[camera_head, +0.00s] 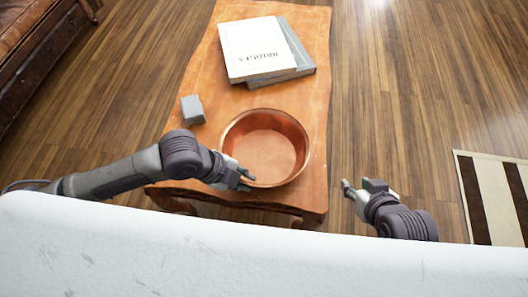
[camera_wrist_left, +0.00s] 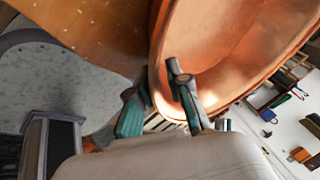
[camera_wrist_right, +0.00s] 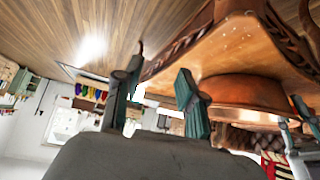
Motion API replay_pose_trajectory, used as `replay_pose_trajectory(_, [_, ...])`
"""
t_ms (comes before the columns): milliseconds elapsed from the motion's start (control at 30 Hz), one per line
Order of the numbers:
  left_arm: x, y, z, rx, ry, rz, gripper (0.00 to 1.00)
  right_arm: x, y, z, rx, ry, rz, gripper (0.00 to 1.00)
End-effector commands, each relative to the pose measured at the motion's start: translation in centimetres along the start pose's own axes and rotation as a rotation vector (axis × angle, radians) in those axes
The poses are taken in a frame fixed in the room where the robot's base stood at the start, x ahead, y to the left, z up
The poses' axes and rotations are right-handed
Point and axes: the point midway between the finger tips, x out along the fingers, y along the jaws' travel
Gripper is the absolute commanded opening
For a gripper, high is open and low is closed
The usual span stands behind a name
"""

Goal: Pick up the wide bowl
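The wide copper-coloured bowl (camera_head: 268,148) stands upright on the wooden table, near its front end. My left gripper (camera_head: 244,179) is at the bowl's front-left rim. In the left wrist view the left gripper (camera_wrist_left: 158,103) has its fingers apart, one over the bowl's inside (camera_wrist_left: 225,60) and one outside its wall. I cannot tell whether either finger touches the rim. My right gripper (camera_head: 360,188) is open and empty, to the right of the table and apart from the bowl. The right wrist view shows the right gripper's (camera_wrist_right: 152,95) spread fingers, with the bowl (camera_wrist_right: 245,95) beyond them.
The wooden table (camera_head: 200,88) also holds two stacked books (camera_head: 258,48) at the back and a small grey block (camera_head: 192,109) left of the bowl. A leather sofa (camera_head: 40,40) is at the upper left. A striped rug (camera_head: 490,195) lies right, with open floor between.

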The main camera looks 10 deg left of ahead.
Motion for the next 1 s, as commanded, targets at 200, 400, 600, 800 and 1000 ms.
replay_pose_trajectory(200, [1.6,0.1,0.0,0.001,0.0,0.0,0.18,0.5,-0.3,-2.7,-0.002,0.14,-0.007,0.4])
replay_pose_trajectory(400, [1.6,0.0,0.0,0.001,0.0,0.0,0.18,0.4,-0.4,-3.1,-0.003,0.157,-0.008,0.4])
replay_pose_trajectory(600, [1.6,0.0,0.0,0.001,0.0,0.0,0.0,0.4,-0.4,-3.1,-0.003,0.155,-0.008,0.4])
replay_pose_trajectory(800, [1.6,0.0,0.0,0.001,0.0,0.0,0.0,0.4,-0.4,-3.0,-0.003,0.154,-0.008,0.4])
replay_pose_trajectory(1000, [1.5,-0.1,-0.1,0.003,0.001,-0.004,0.0,0.4,-0.3,-3.0,-0.003,0.154,-0.007,0.4])
